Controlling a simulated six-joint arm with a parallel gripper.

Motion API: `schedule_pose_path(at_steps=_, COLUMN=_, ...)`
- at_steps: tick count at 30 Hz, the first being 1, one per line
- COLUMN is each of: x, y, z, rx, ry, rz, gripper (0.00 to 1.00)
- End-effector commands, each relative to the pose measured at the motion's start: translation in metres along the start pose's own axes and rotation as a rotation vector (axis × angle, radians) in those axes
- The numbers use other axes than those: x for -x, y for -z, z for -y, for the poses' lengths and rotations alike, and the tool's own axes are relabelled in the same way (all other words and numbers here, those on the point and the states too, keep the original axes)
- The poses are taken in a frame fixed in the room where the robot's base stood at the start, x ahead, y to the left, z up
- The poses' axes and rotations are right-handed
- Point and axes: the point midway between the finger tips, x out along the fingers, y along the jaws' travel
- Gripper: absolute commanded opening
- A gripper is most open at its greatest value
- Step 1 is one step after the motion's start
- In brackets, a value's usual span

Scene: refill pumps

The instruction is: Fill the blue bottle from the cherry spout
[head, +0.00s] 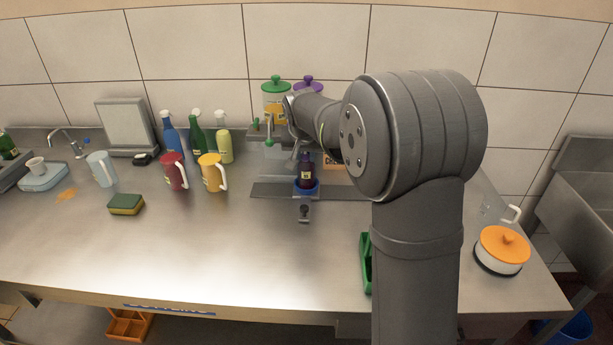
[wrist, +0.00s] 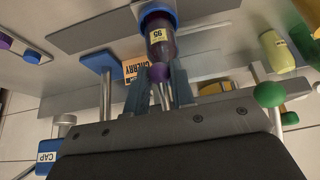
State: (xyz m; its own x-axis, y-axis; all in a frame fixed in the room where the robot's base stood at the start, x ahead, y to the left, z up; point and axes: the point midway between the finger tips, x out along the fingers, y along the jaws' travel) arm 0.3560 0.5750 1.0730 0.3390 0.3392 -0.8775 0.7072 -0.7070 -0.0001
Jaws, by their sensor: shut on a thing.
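In the wrist view the bottle (wrist: 161,45) has dark red contents, and the label reads 95. An orange sign reading CHERRY (wrist: 137,69) is beside it. Whether the knob touches the bottle, I cannot tell. The spout outlet is hidden. In the head view my arm hides much of the pump area.
A pump with a green knob (wrist: 270,94) stands beside my gripper. Several spray bottles (head: 197,135), a red mug (head: 174,172), a yellow mug (head: 211,172) and a sponge (head: 126,205) stand left. An orange-lidded pot (head: 502,250) is at right. The counter's front middle is clear.

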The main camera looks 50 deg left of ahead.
Motion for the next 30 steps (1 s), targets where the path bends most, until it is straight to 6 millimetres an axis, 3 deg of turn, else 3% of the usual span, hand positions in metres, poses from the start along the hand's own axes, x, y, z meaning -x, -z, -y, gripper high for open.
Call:
schedule_pose_path(at_steps=17, x=0.001, y=-0.001, z=0.000, rx=0.000, ry=-0.001, rz=0.005, gripper=0.08)
schedule_pose_path(at_steps=29, x=0.039, y=0.021, z=0.000, rx=-0.001, ry=0.000, rz=0.000, gripper=0.08)
schedule_pose_path(at_steps=30, x=0.037, y=0.020, z=0.000, rx=0.000, ry=0.000, rz=0.002, gripper=0.30)
